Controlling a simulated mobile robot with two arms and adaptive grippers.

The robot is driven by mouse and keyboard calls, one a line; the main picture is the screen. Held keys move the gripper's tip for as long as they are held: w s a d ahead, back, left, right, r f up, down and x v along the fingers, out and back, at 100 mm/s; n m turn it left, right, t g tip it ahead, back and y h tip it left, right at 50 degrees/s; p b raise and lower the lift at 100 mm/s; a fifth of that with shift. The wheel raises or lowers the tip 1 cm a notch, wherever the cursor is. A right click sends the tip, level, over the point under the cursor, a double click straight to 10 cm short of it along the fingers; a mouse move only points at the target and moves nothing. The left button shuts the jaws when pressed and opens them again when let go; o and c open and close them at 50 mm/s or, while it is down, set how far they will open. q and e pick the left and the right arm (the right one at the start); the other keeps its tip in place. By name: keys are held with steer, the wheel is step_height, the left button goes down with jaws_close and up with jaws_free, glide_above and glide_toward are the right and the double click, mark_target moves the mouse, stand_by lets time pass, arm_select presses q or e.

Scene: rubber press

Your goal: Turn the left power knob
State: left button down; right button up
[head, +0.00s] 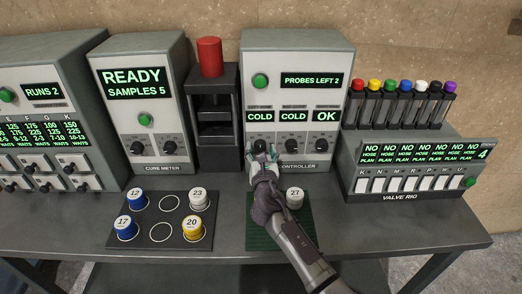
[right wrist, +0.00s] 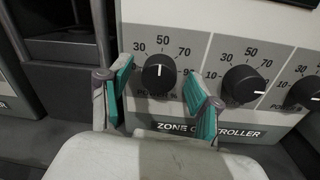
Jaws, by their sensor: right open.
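The left power knob (right wrist: 158,72) of the zone controller (head: 297,95) is black and round. Its white pointer stands about straight up, near the 50 mark. In the head view the knob (head: 260,145) is partly behind my right gripper (head: 264,155). In the right wrist view the open teal fingers of the right gripper (right wrist: 158,88) stand left and right of the knob, with gaps on both sides. I cannot tell how far they are in front of the panel. The display above the left knob reads COLD. My left gripper is not in view.
The middle knob (right wrist: 243,84) sits close to the right finger. A dark press with a red top (head: 209,57) stands left of the controller. A green mat (head: 262,236) with a white puck (head: 295,197) lies below the arm. The valve rig (head: 415,165) stands at right.

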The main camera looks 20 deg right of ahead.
steer(key=c, duration=1.1)
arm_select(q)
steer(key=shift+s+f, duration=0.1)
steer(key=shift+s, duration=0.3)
arm_select(e)
steer(key=shift+c, duration=0.2)
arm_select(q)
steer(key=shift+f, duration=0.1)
arm_select(e)
steer(key=shift+m+b, duration=0.3)
steer(key=shift+m, duration=0.1)
steer(key=m+b, duration=0.2)
steer(key=m, duration=0.1)
steer(key=shift+s+f+m, duration=0.1)
steer(key=shift+f+m, duration=0.05)
steer(key=shift+m, duration=0.25)
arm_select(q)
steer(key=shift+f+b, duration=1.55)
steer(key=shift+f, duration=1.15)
arm_select(e)
steer(key=shift+m, duration=2.2)
